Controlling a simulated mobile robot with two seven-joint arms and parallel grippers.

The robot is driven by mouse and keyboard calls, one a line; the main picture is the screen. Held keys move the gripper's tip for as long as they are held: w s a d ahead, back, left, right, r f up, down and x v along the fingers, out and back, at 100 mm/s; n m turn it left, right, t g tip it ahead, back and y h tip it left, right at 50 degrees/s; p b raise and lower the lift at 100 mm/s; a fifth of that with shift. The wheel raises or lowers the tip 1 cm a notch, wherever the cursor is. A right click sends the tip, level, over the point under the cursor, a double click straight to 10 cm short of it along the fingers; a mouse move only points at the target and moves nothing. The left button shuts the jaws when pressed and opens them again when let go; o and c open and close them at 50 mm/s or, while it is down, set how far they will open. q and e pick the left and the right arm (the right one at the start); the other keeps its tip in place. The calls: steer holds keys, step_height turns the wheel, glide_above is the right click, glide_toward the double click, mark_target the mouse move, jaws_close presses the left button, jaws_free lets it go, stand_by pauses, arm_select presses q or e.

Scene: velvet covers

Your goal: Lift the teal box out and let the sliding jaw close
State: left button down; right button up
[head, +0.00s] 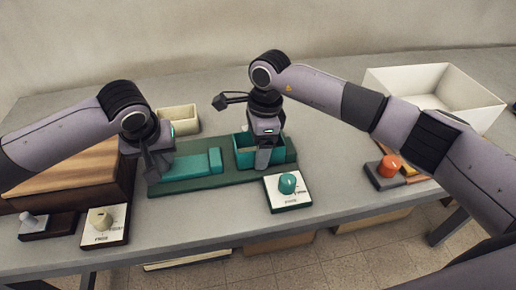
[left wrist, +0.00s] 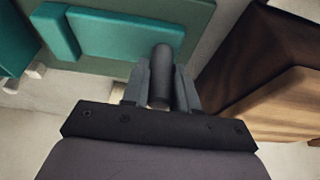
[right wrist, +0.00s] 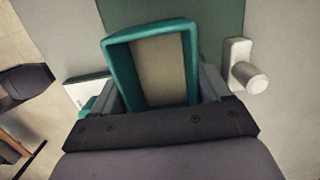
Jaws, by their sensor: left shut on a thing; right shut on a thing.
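The teal box (head: 243,157) is an open-topped bin at the right part of a green base (head: 180,186). My right gripper (head: 264,158) is shut on the box, its fingers on opposite walls; the right wrist view shows the empty box (right wrist: 150,68) between them. The teal sliding jaw (head: 195,163) lies on the base left of the box, with a strip of green between them. My left gripper (head: 157,166) is shut on a dark round handle (left wrist: 161,75) at the jaw's outer end. I cannot tell whether the box is clear of the base.
A teal knob (head: 287,184) on a white plate is in front of the base. A beige bin (head: 180,119) stands behind it. A wooden block (head: 90,170) and a cream knob (head: 100,218) are left. An orange button (head: 389,166) and a large white tray (head: 400,77) are right.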

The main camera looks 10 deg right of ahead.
arm_select(q)
steer(key=shift+a, duration=0.1)
arm_select(e)
step_height(320, 180, up, 14)
stand_by(0.6)
steer(key=shift+r, duration=0.15)
arm_select(q)
steer(key=shift+d+p, duration=0.55)
steer(key=shift+d, duration=0.7)
steer(key=shift+d+p, duration=0.35)
steer(key=shift+d, duration=0.75)
arm_select(e)
steer(key=shift+r, duration=0.9)
arm_select(q)
steer(key=c, duration=0.7)
jaws_free()
